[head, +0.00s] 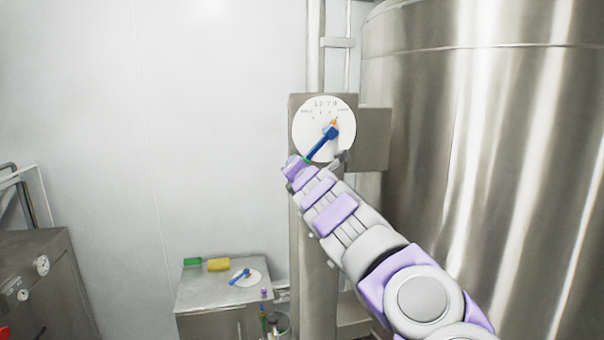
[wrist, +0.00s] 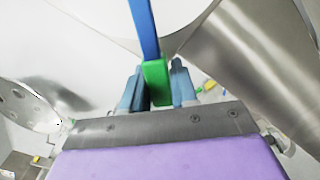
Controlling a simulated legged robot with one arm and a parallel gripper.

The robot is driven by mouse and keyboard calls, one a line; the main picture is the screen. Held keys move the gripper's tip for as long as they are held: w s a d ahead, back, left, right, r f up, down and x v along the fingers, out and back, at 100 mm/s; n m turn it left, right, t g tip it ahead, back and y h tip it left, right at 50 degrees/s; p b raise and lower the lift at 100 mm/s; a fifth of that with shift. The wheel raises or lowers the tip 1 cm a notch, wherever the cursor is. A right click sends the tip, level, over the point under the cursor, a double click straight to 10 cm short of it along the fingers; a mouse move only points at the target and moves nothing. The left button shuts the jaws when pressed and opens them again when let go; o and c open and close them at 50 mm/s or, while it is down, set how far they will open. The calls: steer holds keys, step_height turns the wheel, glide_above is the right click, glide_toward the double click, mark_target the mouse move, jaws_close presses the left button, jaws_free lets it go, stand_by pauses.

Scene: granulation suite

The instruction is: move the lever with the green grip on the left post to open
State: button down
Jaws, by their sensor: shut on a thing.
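The lever (head: 321,142) is a blue bar on a round white dial (head: 315,117) fixed to a grey post (head: 305,235). Its orange pointer tip (head: 334,122) points to the upper right of the dial, and its grip end points to the lower left. My gripper (head: 305,161) is at that lower end. In the wrist view the green grip (wrist: 156,84) sits between the two fingers of my gripper (wrist: 158,88), with the blue bar (wrist: 145,30) rising above it. The gripper is shut on the green grip. The dial's small lettering is too small to read.
A large steel tank (head: 480,150) stands close on the right. A grey box (head: 375,140) juts from the post beside the dial. A low steel cabinet (head: 215,293) at lower left carries a second blue lever (head: 239,276) and green and yellow items. The left wall is bare.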

steer(key=shift+a+r, duration=0.1)
steer(key=shift+r, duration=0.2)
steer(key=c, duration=1)
jaws_free()
steer(key=shift+f, duration=0.1)
steer(key=shift+o, duration=0.2)
steer(key=shift+s+f, duration=0.1)
steer(key=b+v, duration=0.8)
steer(key=v, duration=0.9)
